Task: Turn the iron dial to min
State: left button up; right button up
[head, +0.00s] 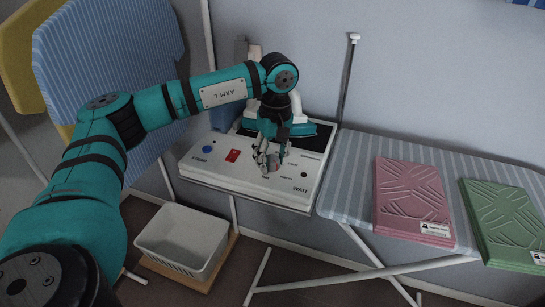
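The white iron station (222,174) stands at the left end of the ironing board, with labels printed on its sloped top. The iron (300,130), teal and white, rests at its back, partly behind my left arm. My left gripper (267,160) points down over the middle of the station's top, at the place of the dial. The fingers hide most of the dial, so its setting cannot be read. The fingers look close around it, but I cannot tell whether they touch or grip it. My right gripper is out of view.
A blue button (207,149) and a red switch (233,156) sit left of the gripper. The striped ironing board (350,185) holds folded pink cloth (410,200) and green cloth (502,222). A white basket (183,240) stands below. A blue striped board (105,55) rises at left.

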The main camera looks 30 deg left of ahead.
pick_arm(q)
jog(key=c, duration=0.6)
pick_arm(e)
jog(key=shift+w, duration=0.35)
pick_arm(q)
jog(key=shift+n, duration=0.3)
jog(key=n, duration=0.5)
jog(key=shift+w, duration=0.1)
jog(key=n, duration=0.6)
jog(key=shift+h+p, duration=0.3)
jog(key=n, duration=0.6)
jog(key=shift+a+r+p, duration=0.1)
jog(key=shift+a+p, duration=0.05)
jog(key=shift+p, duration=0.2)
jog(key=n, duration=0.6)
jog(key=shift+t+p, duration=0.3)
jog(key=shift+p, duration=0.05)
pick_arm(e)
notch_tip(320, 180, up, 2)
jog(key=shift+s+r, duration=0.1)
pick_arm(q)
jog(key=shift+w+n, duration=0.1)
jog(key=shift+n, duration=0.2)
